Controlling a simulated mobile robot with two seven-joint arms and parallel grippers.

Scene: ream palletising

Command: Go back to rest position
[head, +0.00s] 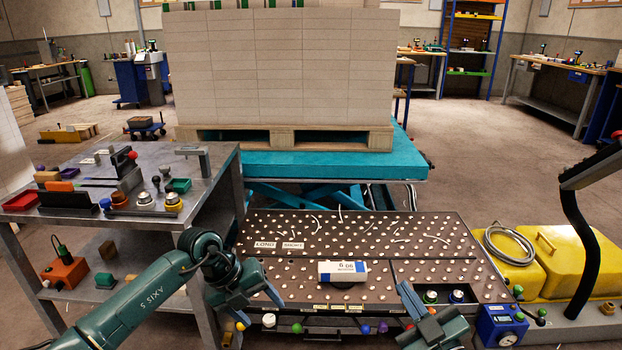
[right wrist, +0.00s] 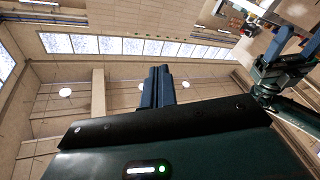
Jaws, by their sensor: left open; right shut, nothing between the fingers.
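My left gripper (head: 262,284) hangs over the left front part of the ball-top table, its blue fingers apart and nothing between them. My right gripper (head: 412,300) is at the front right edge of that table, low in the head view. In the right wrist view its fingers (right wrist: 158,88) are together, point up towards the ceiling and hold nothing. A white and blue ream (head: 342,272) lies flat on the ball-top table (head: 440,270) between the two grippers, apart from both. Part of my left arm also shows at the right of the right wrist view.
A tall stack of reams (head: 280,70) stands on a wooden pallet (head: 290,138) on a teal lift table (head: 400,165) behind. A grey workbench (head: 225,175) with tools is at left. Yellow cases (head: 560,255) and a blue box (head: 500,325) are at right. Open floor lies beyond.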

